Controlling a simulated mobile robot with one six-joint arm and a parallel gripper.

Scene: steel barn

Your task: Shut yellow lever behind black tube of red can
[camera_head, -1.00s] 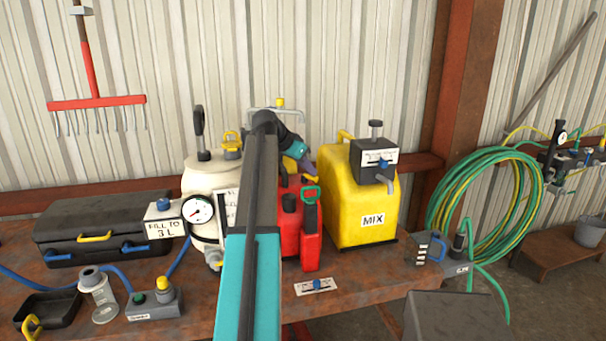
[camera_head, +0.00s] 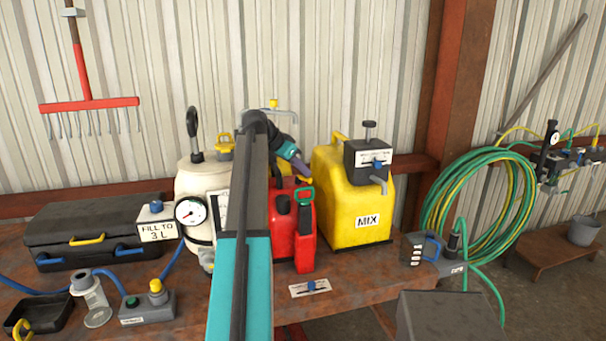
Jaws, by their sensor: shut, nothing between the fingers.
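The red can (camera_head: 306,252) stands on the bench, left of the yellow MIX jug. A black upright tube (camera_head: 305,222) with a green loop on top is at its front right, and a black cap (camera_head: 283,205) is left of it. A small yellow piece (camera_head: 304,181), which looks like the lever, shows just behind and above the green loop, slanting up to the right. My gripper (camera_head: 307,174), purple at its end, is shut and empty. It points down right with its tip at the yellow piece; I cannot tell whether they touch. My arm hides the can's left side.
The yellow jug (camera_head: 345,205) stands close on the right, with a grey valve box (camera_head: 365,160). A white tank (camera_head: 187,180) with a gauge is left of my arm. A labelled plate (camera_head: 310,288) lies in front. A hose coil (camera_head: 432,215) hangs at right.

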